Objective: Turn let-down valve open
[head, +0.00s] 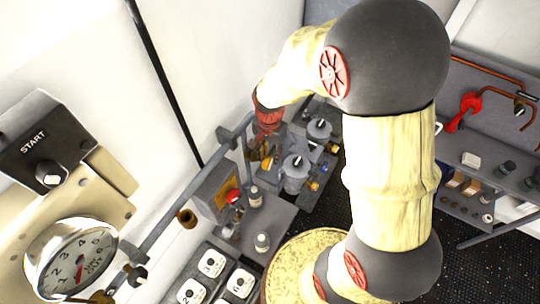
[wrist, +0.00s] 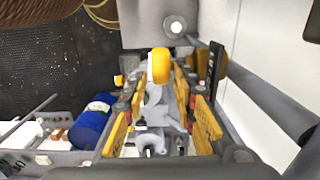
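My gripper (wrist: 158,100) shows in the wrist view with its two yellow-plated fingers spread apart on the left and right. A rounded yellow handle (wrist: 160,66) stands upright between and beyond the fingertips, below a grey block; I see no finger pressed on it. No label shows which part is the let-down valve; this handle may be it. Grey metal fittings lie between the fingers, with nothing clearly held. In the head view my gripper (head: 264,154) is small, down among grey fittings by the white wall, and its fingers partly blend with the parts behind.
Grey valve bodies (head: 295,172) stand right of the gripper. A box with a red knob (head: 232,196) and a pipe rail are close on its left. A pressure gauge (head: 72,258) and START panel (head: 45,143) are at far left. A blue object (wrist: 94,121) lies left in the wrist view.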

